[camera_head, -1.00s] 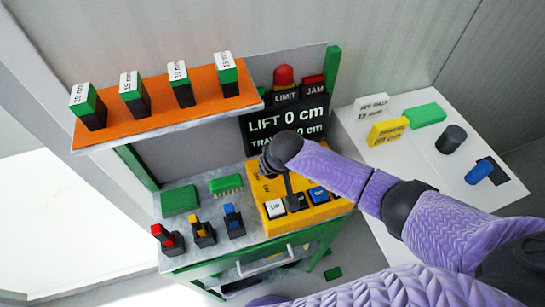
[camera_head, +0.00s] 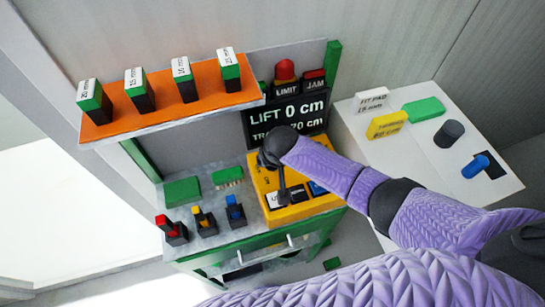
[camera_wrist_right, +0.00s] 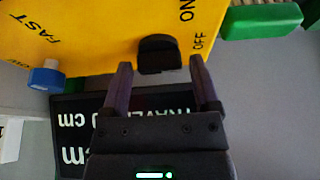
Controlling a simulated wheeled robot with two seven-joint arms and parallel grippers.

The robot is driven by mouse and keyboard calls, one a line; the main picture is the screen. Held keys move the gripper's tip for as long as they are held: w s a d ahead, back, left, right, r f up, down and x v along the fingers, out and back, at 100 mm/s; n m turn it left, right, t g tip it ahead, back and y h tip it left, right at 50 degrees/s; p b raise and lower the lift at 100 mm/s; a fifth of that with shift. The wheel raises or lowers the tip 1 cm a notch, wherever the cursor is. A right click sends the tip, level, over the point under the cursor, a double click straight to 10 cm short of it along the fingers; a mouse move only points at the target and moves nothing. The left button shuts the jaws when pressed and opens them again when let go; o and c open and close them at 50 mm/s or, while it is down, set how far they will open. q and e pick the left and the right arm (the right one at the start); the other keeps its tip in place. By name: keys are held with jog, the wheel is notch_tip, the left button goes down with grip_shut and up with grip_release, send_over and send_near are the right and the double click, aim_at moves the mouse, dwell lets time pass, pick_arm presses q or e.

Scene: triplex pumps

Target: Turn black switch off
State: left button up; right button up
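The black switch (camera_wrist_right: 159,54) is a rounded black knob on the yellow control panel (camera_wrist_right: 85,35), beside the letters ON and OFF in the right wrist view. My right gripper (camera_wrist_right: 160,65) is open, with one finger on each side of the switch; I cannot tell whether either finger touches it. In the head view the right gripper (camera_head: 283,190) points down over the yellow panel (camera_head: 256,178) and my wrist hides part of it. I cannot pick out the black switch there. My left gripper is not in view.
A blue knob (camera_wrist_right: 46,76) sits beside FAST on the panel. A dark display (camera_head: 288,119) stands behind, under a red lamp (camera_head: 285,69). An orange shelf (camera_head: 160,113) with several labelled blocks overhangs at left. Small coloured switches (camera_head: 203,222) stand in front. A white table (camera_head: 440,190) is at right.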

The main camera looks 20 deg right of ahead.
jog(key=shift+o, duration=0.7)
jog(key=p+v, duration=0.4)
jog(key=v, duration=0.6)
